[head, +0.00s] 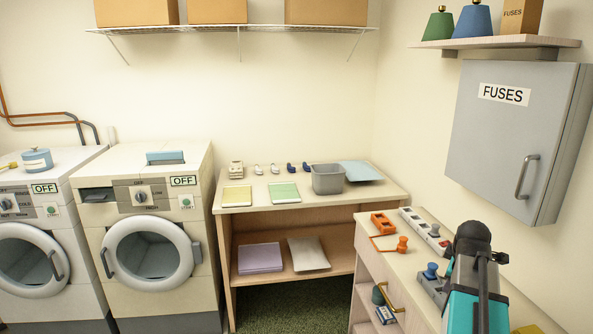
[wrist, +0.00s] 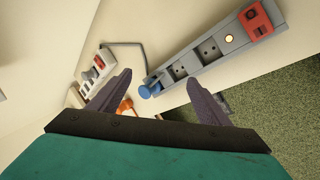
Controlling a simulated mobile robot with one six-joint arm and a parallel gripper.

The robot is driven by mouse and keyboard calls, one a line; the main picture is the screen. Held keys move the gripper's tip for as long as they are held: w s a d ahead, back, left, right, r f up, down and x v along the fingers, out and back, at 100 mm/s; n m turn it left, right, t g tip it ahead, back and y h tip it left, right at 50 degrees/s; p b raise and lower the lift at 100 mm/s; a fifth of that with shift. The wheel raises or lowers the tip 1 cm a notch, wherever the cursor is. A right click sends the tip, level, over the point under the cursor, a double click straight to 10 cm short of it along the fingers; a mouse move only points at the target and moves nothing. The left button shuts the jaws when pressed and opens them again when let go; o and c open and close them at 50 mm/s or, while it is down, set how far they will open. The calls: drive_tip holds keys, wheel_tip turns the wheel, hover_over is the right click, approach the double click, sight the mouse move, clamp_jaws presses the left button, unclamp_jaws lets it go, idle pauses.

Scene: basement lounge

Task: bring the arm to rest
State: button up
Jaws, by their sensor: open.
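My gripper (wrist: 163,92) shows in the wrist view with its two dark fingers spread apart and nothing between them but the view of the counter beyond. In the head view my teal and black arm is at the lower right, over the right-hand counter (head: 405,262); the fingers cannot be made out there. A grey power strip (wrist: 205,62) with a red switch lies beyond the fingers in the wrist view. A blue plug (wrist: 145,91) is at its near end. An orange plug (wrist: 125,106) shows near the left finger, partly hidden.
A white power strip (head: 425,229) and an orange holder (head: 382,222) lie on the counter. A grey fuse cabinet (head: 515,140) hangs on the wall close above my arm, under a shelf (head: 500,43). A table with a grey bin (head: 328,180) and two washers (head: 150,250) stand left.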

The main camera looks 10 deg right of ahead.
drive_tip(key=shift+y, duration=0.5)
drive_tip(key=w+a+f, duration=0.1)
drive_tip(key=a+f, duration=0.1)
drive_tip(key=w+a+f, duration=0.1)
drive_tip(key=a+f, duration=0.1)
drive_tip(key=a, duration=0.1)
drive_tip(key=w+a+f+p, duration=0.1)
drive_tip(key=a+f, duration=0.1)
drive_tip(key=shift+a, duration=0.25)
drive_tip(key=s+a+f+m+g+y+p, duration=0.2)
drive_tip(key=s+a+f+m+g+p, duration=0.15)
drive_tip(key=a+f, duration=1.4)
drive_tip(key=s+a+f+m+g+y+p, duration=0.15)
drive_tip(key=s+a+f+g, duration=0.25)
drive_tip(key=s+a+f, duration=0.7)
drive_tip(key=s+a+f+m+g+p, duration=0.1)
drive_tip(key=s+a+f, duration=0.2)
drive_tip(key=s, duration=0.6)
drive_tip(key=s+a+f+m+g+p, duration=0.2)
drive_tip(key=s+f, duration=0.3)
drive_tip(key=s, duration=0.5)
drive_tip(key=shift+a, duration=0.9)
drive_tip(key=shift+f+h, duration=0.1)
drive_tip(key=shift+h, duration=0.15)
drive_tip(key=shift+g, duration=0.25)
drive_tip(key=f+b, duration=0.4)
drive_tip(key=b, duration=0.1)
drive_tip(key=shift+s+f, duration=0.2)
drive_tip(key=shift+f, duration=0.15)
drive_tip(key=shift+c, duration=0.3)
